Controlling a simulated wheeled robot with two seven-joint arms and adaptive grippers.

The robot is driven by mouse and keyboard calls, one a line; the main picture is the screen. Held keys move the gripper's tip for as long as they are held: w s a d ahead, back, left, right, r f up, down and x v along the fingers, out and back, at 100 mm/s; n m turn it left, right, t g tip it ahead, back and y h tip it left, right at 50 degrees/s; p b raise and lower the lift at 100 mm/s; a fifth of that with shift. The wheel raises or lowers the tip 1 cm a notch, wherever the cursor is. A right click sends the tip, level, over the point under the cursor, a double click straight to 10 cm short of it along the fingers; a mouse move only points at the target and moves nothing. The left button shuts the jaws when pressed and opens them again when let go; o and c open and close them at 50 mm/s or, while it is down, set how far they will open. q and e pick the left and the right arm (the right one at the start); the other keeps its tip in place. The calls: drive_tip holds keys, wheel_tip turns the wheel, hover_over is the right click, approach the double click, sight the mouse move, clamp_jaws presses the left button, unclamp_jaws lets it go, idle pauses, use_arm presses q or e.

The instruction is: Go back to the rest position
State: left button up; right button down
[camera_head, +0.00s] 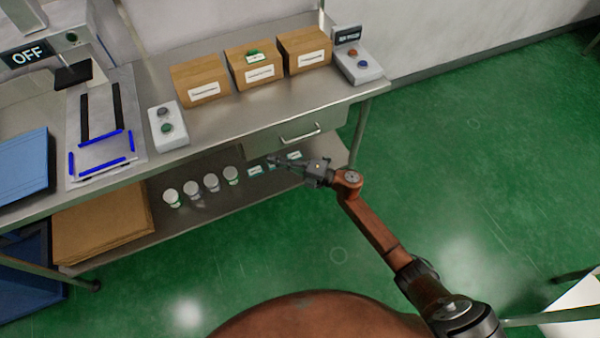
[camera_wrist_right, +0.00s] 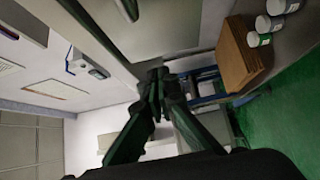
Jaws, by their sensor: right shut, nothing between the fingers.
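My right gripper (camera_head: 278,162) is in front of the workbench, below the drawer (camera_head: 297,133) and over the lower shelf's right part in the head view. It is shut and holds nothing. Its closed fingers also show in the right wrist view (camera_wrist_right: 157,78). My right arm reaches up to it from the lower right. My left gripper is not in view.
The steel bench (camera_head: 225,124) carries cardboard boxes (camera_head: 202,93), a two-button box (camera_head: 167,127), another button box (camera_head: 357,66) and a machine marked OFF (camera_head: 28,54). White jars (camera_head: 191,189) and cardboard (camera_head: 105,222) lie on the lower shelf. Green floor (camera_head: 480,150) at right is clear.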

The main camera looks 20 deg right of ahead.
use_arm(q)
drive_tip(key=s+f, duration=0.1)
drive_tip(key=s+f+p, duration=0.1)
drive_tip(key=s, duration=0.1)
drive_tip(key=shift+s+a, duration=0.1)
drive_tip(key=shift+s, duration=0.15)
use_arm(e)
drive_tip(key=v, duration=0.8)
drive_tip(key=shift+f, duration=0.2)
drive_tip(key=shift+d, duration=0.1)
